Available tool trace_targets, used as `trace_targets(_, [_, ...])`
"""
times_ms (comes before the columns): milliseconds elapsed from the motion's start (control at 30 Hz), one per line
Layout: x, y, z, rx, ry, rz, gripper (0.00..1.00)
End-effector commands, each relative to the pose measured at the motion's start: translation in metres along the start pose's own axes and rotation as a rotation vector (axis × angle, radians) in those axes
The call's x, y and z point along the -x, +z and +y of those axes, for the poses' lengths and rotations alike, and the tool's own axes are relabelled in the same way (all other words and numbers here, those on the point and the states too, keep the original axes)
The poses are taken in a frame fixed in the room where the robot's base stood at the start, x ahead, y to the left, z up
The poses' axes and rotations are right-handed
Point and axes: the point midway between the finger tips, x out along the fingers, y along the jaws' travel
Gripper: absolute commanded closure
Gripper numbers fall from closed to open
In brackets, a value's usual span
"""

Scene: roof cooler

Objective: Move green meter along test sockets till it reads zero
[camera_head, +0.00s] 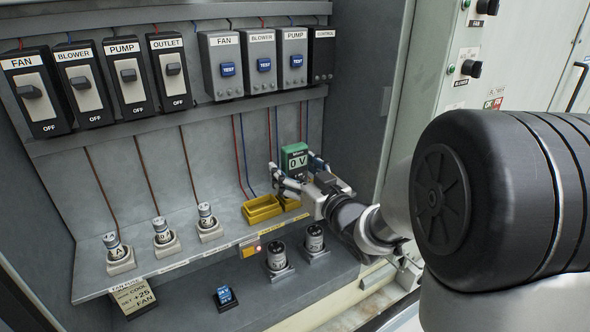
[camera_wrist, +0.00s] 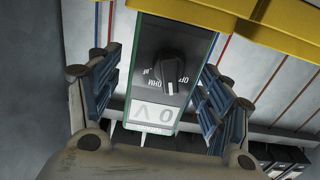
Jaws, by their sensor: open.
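The green meter (camera_head: 297,151) stands upright near the back wall, and its display reads 0 V. In the wrist view the meter (camera_wrist: 146,75) shows its black dial and its upside-down display. My gripper (camera_head: 302,174) is open, with one finger on each side of the meter. In the wrist view there are gaps beside the meter on both sides. Blue TEST sockets show on the grey FAN (camera_head: 228,69), BLOWER (camera_head: 264,65) and PUMP (camera_head: 296,61) boxes. The grey CONTROL box (camera_head: 321,60) is at the right end, its lower face too small to read.
Yellow bins (camera_head: 262,208) sit on the shelf beside my gripper. Three fuse holders (camera_head: 118,254) stand at the shelf's left. Black switches (camera_head: 35,91) marked OFF line the upper left. Two dark cylindrical parts (camera_head: 277,257) and a blue tag (camera_head: 224,297) are on the lower ledge.

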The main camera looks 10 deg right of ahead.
Motion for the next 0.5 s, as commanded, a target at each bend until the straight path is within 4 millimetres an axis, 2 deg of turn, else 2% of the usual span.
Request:
trace_targets(267, [0.004,0.001,0.0,-0.001,0.001,-0.003,0.28])
trace_targets(367, [0.015,0.001,0.001,-0.001,0.003,-0.002,0.28])
trace_targets(500, [0.04,0.0,0.002,-0.001,0.005,-0.001,0.28])
